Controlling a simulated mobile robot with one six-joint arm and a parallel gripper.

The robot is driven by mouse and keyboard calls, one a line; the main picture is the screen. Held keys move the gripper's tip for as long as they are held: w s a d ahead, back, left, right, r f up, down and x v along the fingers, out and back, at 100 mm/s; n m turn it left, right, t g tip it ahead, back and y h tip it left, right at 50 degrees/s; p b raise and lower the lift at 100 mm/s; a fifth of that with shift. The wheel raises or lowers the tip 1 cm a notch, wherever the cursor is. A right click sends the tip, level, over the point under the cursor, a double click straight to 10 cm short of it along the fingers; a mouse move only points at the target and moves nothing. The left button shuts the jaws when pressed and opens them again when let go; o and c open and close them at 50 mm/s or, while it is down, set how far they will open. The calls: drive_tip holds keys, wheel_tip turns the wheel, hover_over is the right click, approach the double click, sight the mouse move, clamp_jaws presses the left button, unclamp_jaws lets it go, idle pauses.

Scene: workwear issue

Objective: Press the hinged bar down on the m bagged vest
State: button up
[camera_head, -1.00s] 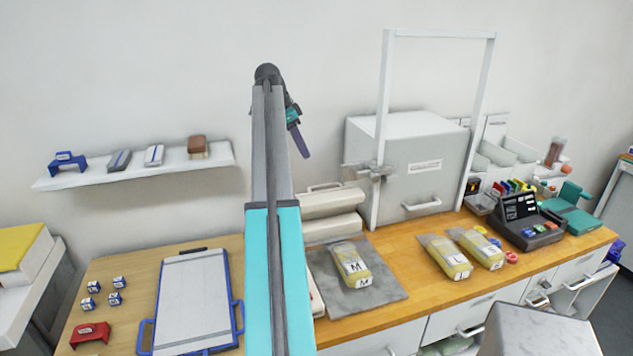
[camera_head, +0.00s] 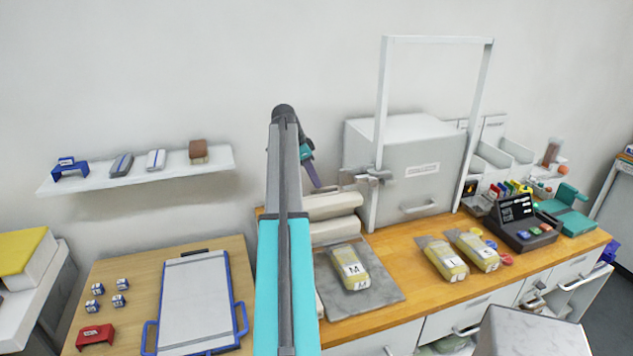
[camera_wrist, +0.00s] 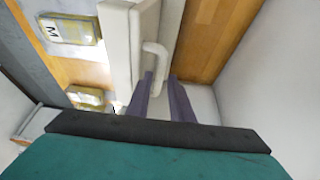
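The M bagged vest (camera_head: 350,266) lies flat on a grey mat (camera_head: 382,290) on the wooden worktop. It also shows at the upper left of the wrist view (camera_wrist: 70,28). A cream bar (camera_head: 332,205) stands just behind it, above a second cream block (camera_head: 336,229). In the wrist view the bar (camera_wrist: 120,40) carries a loop handle (camera_wrist: 158,58). My gripper (camera_head: 314,178) points down above the bar's far side. Its purple fingers (camera_wrist: 161,85) are apart, with the handle's lower end close to their tips. I cannot tell whether they touch it.
A white cabinet (camera_head: 408,165) with a tall white frame (camera_head: 383,90) stands right of the bar. Two more bagged vests (camera_head: 443,260) lie on the right. A blue-edged clipboard (camera_head: 195,300) and small boxes lie on the left. A wall shelf (camera_head: 140,173) hangs behind.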

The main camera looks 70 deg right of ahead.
drive_tip(key=shift+p+x, duration=0.3)
drive_tip(key=shift+x, duration=1.05)
clamp_jaws()
